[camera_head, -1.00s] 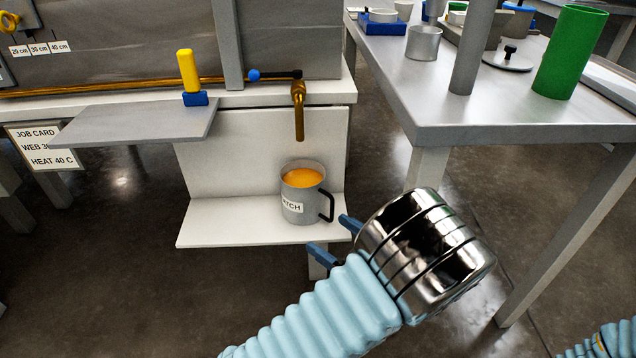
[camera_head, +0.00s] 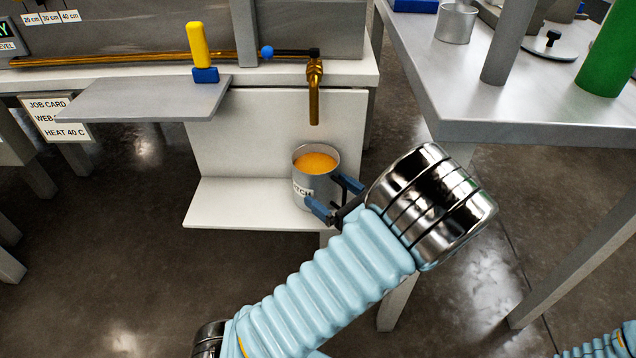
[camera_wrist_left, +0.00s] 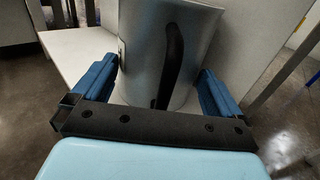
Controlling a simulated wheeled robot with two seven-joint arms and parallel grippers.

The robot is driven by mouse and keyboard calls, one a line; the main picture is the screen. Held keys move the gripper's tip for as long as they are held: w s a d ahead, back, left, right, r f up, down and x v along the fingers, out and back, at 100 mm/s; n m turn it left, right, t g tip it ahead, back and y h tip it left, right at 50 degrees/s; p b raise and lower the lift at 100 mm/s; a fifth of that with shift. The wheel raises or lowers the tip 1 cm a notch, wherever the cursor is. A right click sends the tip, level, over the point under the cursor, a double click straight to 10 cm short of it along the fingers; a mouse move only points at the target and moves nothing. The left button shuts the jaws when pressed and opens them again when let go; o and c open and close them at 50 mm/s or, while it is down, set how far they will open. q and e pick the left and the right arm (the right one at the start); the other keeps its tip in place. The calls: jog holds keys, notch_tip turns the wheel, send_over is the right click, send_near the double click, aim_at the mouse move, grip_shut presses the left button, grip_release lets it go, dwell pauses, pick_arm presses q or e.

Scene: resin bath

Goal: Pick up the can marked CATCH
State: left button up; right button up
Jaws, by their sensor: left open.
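The can marked CATCH (camera_head: 318,182) is grey, stands upright on the white shelf and holds orange liquid. My right gripper is not in view.
The white shelf (camera_head: 230,205) has free room left of the can. A brass tap (camera_head: 314,95) hangs above the can. A grey side plate (camera_head: 140,100) juts out at left. A grey table (camera_head: 480,128) with a green cylinder (camera_head: 607,50) stands at right.

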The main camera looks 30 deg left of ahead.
pick_arm(q)
jog(key=shift+c, duration=0.2)
jog(key=c, duration=1.7)
jog(key=shift+r, duration=0.2)
